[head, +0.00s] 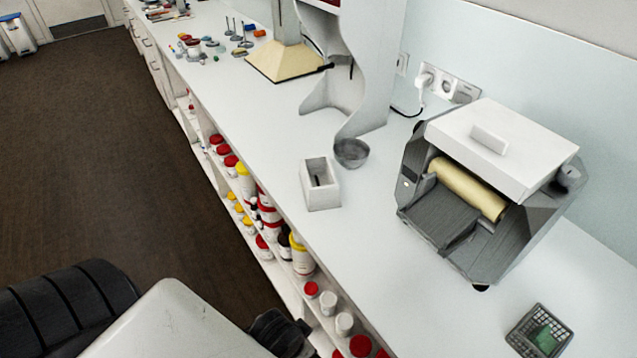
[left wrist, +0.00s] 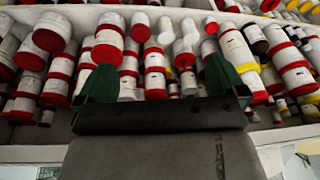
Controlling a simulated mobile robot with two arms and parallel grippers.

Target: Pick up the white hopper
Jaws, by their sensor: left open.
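A white slab-like part with a small raised block on top, which looks like the white hopper (head: 505,145), sits on the grey mill (head: 440,215) at the right of the counter. A cream roller (head: 467,188) shows below its front edge. My left gripper (head: 280,333) is at the bottom of the head view, low beside the counter's front edge and far from the mill. In the left wrist view my left gripper (left wrist: 160,80) is open, its two green-padded fingers wide apart, facing shelved jars. Nothing is held between them. My right gripper is not in view.
A white open box (head: 320,185) and a grey bowl (head: 351,152) stand left of the mill. Jars (head: 302,258) fill the shelves under the counter (head: 390,290). The brown floor (head: 90,160) is clear.

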